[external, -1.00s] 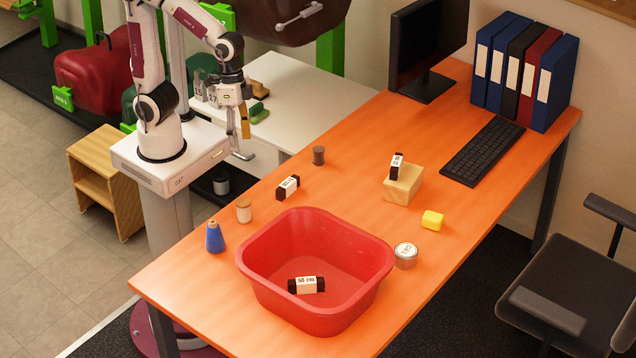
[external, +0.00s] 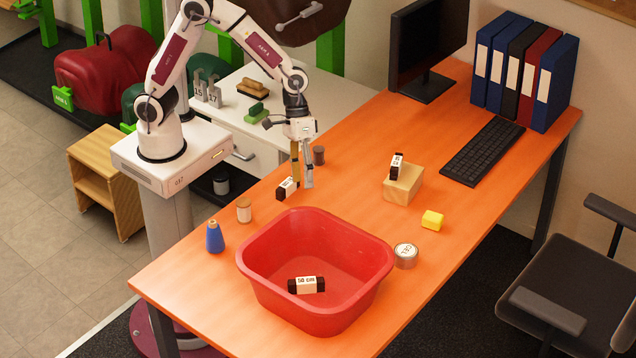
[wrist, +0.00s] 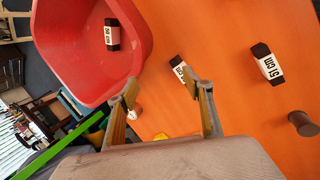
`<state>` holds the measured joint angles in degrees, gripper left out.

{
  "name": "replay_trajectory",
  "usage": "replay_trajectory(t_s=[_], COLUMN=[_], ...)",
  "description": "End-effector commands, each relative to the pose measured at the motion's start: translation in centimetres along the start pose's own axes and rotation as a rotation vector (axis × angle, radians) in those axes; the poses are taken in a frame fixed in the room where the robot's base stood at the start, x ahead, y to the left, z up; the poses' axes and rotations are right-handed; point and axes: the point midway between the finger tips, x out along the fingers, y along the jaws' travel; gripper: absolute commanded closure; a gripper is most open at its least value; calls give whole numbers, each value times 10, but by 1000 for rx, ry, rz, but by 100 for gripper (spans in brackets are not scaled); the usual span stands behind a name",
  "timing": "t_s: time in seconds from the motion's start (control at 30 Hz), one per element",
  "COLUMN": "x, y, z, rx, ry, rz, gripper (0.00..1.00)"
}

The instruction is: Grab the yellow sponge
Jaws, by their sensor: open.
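The yellow sponge (external: 432,220) is a small yellow block on the orange table, right of the red tub and in front of the wooden block. My gripper (external: 302,184) points down over the table, left of the sponge and well apart from it. Its fingers are apart and it holds nothing.
The red tub (external: 255,262) holds a labelled black block (external: 306,285). Another labelled block (external: 287,188) lies by my fingers. A spool (external: 319,155), a wooden block (external: 403,188) with a labelled block on top, and a round tin (external: 406,256) stand nearby. Table between gripper and wooden block is clear.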

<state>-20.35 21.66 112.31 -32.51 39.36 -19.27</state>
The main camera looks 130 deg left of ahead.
Motion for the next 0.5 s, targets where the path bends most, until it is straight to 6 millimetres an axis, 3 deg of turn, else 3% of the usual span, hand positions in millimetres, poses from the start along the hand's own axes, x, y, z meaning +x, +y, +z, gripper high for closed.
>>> replay_trajectory(t_s=[0.5], x=[78], y=[24], z=[-106], rx=[-555], ry=[33], rz=[142], gripper=[49])
